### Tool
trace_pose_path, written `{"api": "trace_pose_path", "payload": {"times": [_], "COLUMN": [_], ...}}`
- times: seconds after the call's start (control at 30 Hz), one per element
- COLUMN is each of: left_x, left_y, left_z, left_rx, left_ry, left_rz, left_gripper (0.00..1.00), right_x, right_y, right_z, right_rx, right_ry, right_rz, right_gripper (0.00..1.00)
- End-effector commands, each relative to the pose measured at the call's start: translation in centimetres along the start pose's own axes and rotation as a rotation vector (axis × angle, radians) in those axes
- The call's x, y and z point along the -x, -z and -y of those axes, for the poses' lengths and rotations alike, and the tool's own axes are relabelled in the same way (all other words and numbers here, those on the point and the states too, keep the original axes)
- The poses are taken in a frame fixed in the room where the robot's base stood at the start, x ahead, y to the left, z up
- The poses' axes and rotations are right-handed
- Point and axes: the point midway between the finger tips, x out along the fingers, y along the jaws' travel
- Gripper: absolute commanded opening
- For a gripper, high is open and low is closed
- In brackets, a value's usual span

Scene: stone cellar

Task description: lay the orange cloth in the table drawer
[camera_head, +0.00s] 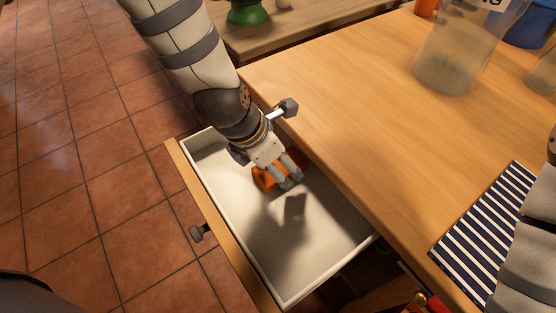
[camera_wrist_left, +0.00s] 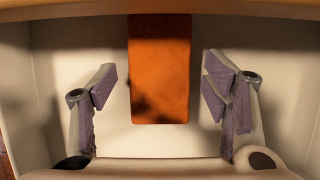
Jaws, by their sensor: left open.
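The table drawer (camera_head: 330,235) is pulled out, a white tray with a wooden front and a dark knob. The orange cloth (camera_head: 263,178) lies inside it, towards the far end, partly hidden by my left gripper (camera_head: 289,182). In the left wrist view the cloth (camera_wrist_left: 160,75) is a flat orange rectangle on the pale drawer floor. My left gripper (camera_wrist_left: 157,87) is open there, one finger on each side of the cloth and apart from it. In the head view the gripper reaches down into the drawer. My right gripper is not in view.
The wooden tabletop (camera_head: 330,105) beside the drawer is mostly clear. A striped mat (camera_head: 480,225) lies on it at the right. A clear container (camera_head: 455,55) and a blue container (camera_head: 528,28) stand at the back right. Tiled floor (camera_head: 80,170) lies left of the drawer.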

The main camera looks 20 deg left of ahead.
Motion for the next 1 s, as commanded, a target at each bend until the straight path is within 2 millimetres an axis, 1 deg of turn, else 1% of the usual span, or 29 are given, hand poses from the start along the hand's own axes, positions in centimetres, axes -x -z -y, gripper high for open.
{"api": "trace_pose_path", "payload": {"times": [0.03, 0.07, 0.2, 0.3, 0.4, 0.5, 0.6, 1.0], "left_x": [1.4, 2.1, 6.3, 8.5, 10.1, 11.1, 11.6, 11.7], "left_y": [-0.3, -0.5, -0.6, -0.5, -0.2, -0.1, 0.0, -0.1], "left_z": [-0.1, -0.2, -0.2, -0.1, -0.1, -0.1, 0.0, 0.0], "left_rx": [0.000, -0.001, -0.002, -0.002, -0.001, -0.001, 0.001, 0.001], "left_ry": [-0.007, -0.009, -0.014, -0.011, -0.007, -0.003, -0.001, -0.001], "left_rz": [0.010, 0.012, 0.020, 0.014, 0.008, 0.003, 0.002, 0.002], "left_gripper": [0.69, 0.69, 0.69, 0.69, 0.69, 0.69, 0.69, 0.69], "right_x": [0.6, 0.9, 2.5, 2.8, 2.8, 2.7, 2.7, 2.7], "right_y": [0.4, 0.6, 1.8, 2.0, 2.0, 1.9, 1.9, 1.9], "right_z": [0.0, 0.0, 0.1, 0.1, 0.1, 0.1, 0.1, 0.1], "right_rx": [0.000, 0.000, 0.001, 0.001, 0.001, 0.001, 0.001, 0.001], "right_ry": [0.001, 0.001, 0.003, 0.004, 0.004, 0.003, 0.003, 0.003], "right_rz": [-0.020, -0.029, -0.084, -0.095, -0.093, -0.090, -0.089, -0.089], "right_gripper": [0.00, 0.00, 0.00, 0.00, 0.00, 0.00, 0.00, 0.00]}}
